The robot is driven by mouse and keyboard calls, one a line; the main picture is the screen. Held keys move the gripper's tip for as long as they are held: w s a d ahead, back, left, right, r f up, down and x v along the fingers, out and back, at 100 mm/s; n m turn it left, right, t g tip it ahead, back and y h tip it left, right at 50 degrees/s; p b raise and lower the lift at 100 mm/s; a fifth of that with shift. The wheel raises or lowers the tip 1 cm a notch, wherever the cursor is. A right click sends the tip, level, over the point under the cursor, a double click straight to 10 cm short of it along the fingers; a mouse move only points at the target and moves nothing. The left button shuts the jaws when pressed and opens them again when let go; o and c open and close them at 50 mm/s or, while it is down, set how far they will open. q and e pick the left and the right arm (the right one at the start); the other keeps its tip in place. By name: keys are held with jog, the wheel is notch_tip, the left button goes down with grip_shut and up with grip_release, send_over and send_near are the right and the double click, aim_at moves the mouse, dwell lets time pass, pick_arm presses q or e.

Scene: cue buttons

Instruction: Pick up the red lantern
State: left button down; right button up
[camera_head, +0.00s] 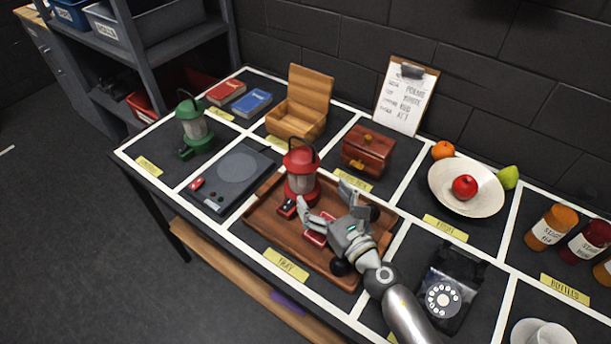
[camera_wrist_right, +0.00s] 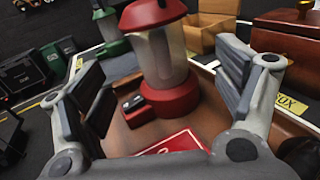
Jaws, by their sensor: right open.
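The red lantern (camera_head: 301,174) stands upright at the back of the brown wooden tray (camera_head: 262,222). It has a dark handle and a clear middle. In the right wrist view the lantern (camera_wrist_right: 165,62) stands ahead, between and beyond the two fingers. My right gripper (camera_head: 325,203) is open and empty, low over the tray, in front of the lantern and apart from it. In the wrist view its fingers (camera_wrist_right: 165,90) are spread wide. My left gripper is not in view.
A green lantern (camera_head: 195,125) stands at the left. A red card (camera_wrist_right: 178,143) lies in the tray. A dark flat device (camera_head: 235,172) is left of the tray. An open wooden box (camera_head: 300,108), a closed brown box (camera_head: 367,150) and a black telephone (camera_head: 447,295) surround it.

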aim_at(308, 179)
jog(key=x, duration=0.4)
jog(key=shift+s+a+r, duration=0.1)
jog(key=shift+a, duration=0.05)
jog(key=shift+x, duration=3.05)
jog(key=shift+r, duration=0.2)
jog(key=shift+c, duration=0.5)
grip_shut()
